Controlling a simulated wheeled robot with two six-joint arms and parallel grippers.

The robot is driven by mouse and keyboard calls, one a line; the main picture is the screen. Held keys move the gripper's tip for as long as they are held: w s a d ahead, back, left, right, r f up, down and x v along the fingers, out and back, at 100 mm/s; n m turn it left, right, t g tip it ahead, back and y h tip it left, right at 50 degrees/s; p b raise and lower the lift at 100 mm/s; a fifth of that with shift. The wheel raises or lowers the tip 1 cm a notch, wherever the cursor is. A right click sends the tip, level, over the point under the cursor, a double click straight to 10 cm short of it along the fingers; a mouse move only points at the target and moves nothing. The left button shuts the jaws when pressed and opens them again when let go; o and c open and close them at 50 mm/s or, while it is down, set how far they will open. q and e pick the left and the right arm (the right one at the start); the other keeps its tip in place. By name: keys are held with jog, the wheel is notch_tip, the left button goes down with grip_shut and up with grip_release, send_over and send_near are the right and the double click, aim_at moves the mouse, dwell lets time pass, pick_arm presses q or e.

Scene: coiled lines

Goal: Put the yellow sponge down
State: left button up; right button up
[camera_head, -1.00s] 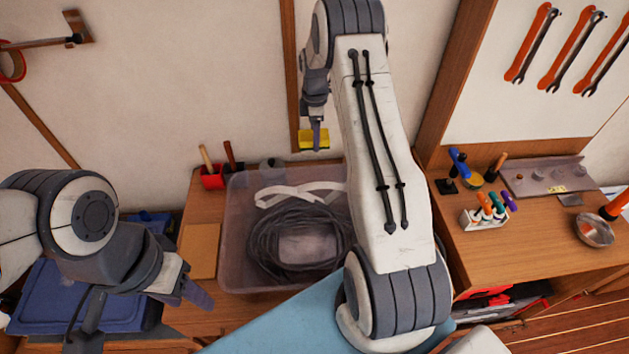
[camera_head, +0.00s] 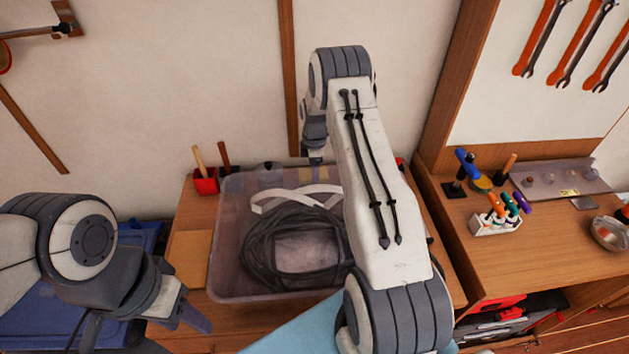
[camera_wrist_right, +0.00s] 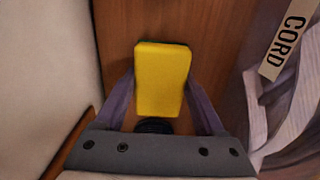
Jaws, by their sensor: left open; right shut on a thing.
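The yellow sponge (camera_wrist_right: 162,75) shows in the right wrist view, gripped between the two fingers of my right gripper (camera_wrist_right: 160,98). A brown wooden surface lies beyond it; I cannot tell whether the sponge touches that surface. In the head view my right gripper (camera_head: 315,155) is mostly hidden by its own arm, at the back edge of the clear tub, and the sponge is out of sight there. My left gripper (camera_head: 145,325) is open and empty at the lower left, in front of the bench.
The clear tub (camera_head: 226,215) holds coiled dark line and a white strap. A red holder (camera_head: 205,182) with handles stands at its back left. A tan board (camera_head: 188,258) lies left of the tub. A marker rack (camera_head: 497,222) stands on the right bench. The wall rises close behind.

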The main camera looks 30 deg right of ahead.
pick_arm(q)
jog(key=shift+f, duration=0.35)
pick_arm(e)
jog(key=shift+f, duration=0.55)
jog(key=shift+f, duration=0.25)
pick_arm(q)
jog(key=shift+f, duration=0.1)
pick_arm(e)
jog(key=o, duration=1.3)
jog(key=shift+r, duration=0.1)
